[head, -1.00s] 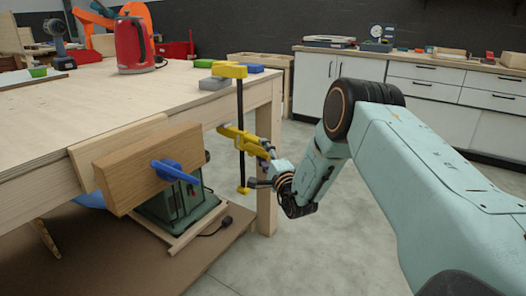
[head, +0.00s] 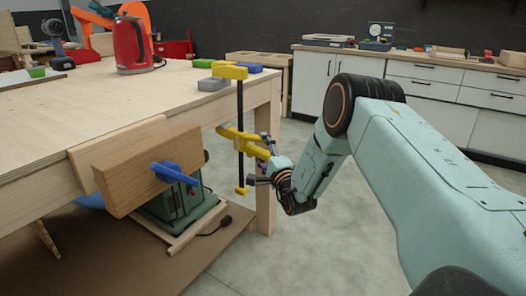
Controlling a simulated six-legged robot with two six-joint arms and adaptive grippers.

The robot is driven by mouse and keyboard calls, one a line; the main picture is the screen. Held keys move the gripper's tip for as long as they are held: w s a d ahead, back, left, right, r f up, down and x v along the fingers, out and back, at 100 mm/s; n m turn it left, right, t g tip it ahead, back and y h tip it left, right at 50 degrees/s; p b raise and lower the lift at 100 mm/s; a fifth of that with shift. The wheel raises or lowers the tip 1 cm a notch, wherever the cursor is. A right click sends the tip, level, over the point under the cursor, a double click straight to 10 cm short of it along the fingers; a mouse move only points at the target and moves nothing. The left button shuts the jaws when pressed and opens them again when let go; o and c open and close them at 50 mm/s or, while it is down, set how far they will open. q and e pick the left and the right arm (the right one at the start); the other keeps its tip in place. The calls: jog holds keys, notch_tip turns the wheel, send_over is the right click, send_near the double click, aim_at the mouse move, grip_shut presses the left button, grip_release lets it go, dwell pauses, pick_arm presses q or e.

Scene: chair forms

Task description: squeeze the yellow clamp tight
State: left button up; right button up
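The yellow clamp (head: 239,136) stands upright at the table's right corner. Its upper yellow jaw (head: 230,71) rests over the tabletop, and a black bar runs down to a small yellow end piece. The lower yellow jaw and handle reach right and down from the bar beside the table's edge. My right gripper (head: 261,161) is at the handle end, with its fingers apart, one above and one below. It looks open, and I cannot tell whether it touches the handle. My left gripper is not in view.
The wooden table (head: 110,98) fills the left side. A wooden board (head: 146,172) with a blue clamp handle (head: 174,172) hangs at its front edge. A green machine (head: 178,200) stands below. A grey block (head: 213,84) and red kettle (head: 131,45) are on top. Floor at right is clear.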

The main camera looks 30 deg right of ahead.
jog(key=shift+w, duration=0.1)
jog(key=shift+w+d+f+b, duration=0.1)
jog(key=shift+w+d+b, duration=0.1)
jog(key=shift+w+b, duration=0.6)
grip_shut()
dwell(0.7)
jog(key=shift+s, duration=0.15)
